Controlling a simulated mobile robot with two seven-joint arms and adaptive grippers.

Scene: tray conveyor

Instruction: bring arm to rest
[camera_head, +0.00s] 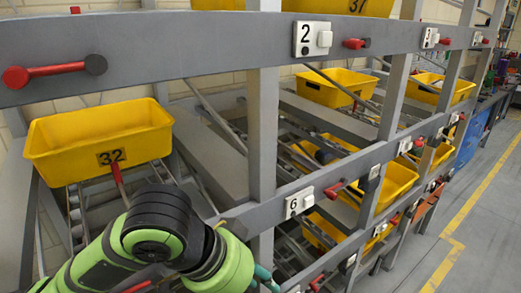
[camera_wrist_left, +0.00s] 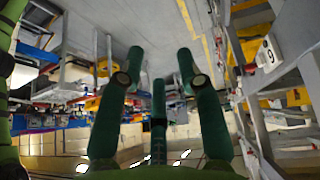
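A green and black arm, mine, comes in at the bottom left of the head view, bent at a black joint in front of the rack. Teal parts of my left gripper (camera_head: 265,277) show at the bottom edge there, mostly cut off. In the left wrist view the teal fingers of my left gripper (camera_wrist_left: 160,62) are spread apart with nothing between them. Floor and racks show beyond the fingers. My right gripper is in neither view.
A grey rack beam (camera_head: 180,45) crosses close in front. Yellow bin 32 (camera_head: 60,135) sits on the rack beside my arm. Label 6 (camera_head: 299,202) and red levers stick out from the rack. Open grey floor (camera_head: 480,230) with a yellow line lies at the right.

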